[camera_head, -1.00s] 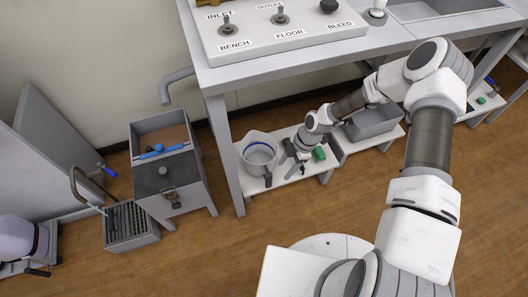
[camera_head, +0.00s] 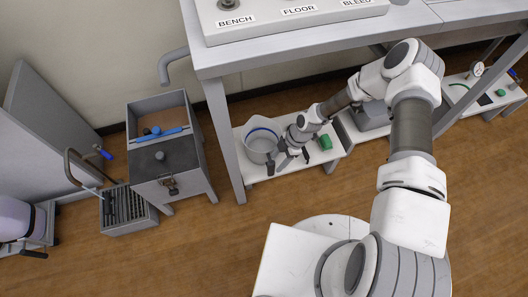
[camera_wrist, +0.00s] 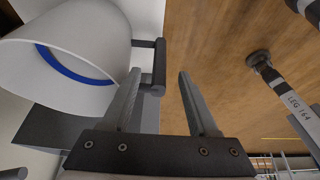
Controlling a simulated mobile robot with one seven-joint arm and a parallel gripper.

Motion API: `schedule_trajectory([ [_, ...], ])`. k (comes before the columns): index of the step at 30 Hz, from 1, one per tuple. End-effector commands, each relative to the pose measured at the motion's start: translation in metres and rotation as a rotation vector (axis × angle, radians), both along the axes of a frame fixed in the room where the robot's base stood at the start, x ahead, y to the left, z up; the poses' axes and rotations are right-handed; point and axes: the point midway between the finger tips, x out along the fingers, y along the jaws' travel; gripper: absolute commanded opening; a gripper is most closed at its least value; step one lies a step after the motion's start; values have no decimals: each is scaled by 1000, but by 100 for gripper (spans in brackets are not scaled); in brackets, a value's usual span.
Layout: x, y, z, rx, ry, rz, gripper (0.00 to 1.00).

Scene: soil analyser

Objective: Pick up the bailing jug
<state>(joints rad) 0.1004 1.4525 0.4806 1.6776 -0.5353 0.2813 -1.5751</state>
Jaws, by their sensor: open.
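The bailing jug (camera_head: 256,146) is a pale grey open jug with a blue band inside. It stands on the low white shelf under the bench. In the wrist view the jug (camera_wrist: 92,38) fills the upper left, with its dark handle (camera_wrist: 159,62) pointing towards my fingers. My gripper (camera_wrist: 160,74) is open and empty. The handle shows just beyond the fingertips, overlapping the left finger and the gap between the fingers. I cannot tell whether they touch. In the head view my gripper (camera_head: 287,160) is right beside the jug, on its handle side.
A small green object (camera_head: 325,142) lies on the shelf (camera_head: 252,171) to the right of my gripper. The bench leg (camera_head: 223,140) stands close left of the jug. A grey cabinet (camera_head: 170,166) with a blue tool (camera_head: 160,134) is farther left. The wooden floor in front is clear.

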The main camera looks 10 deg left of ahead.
Motion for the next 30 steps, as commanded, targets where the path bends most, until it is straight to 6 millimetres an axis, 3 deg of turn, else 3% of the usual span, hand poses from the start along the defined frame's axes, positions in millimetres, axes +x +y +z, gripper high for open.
schedule_trajectory([
  [3,-3,6,-17,0,0,1,60],
  [11,-6,10,-29,0,0,0,60],
  [19,-13,22,-66,-1,0,0,60],
  [27,-14,24,-69,-1,-2,-2,60],
  [30,-14,24,-69,-1,-2,-1,44],
])
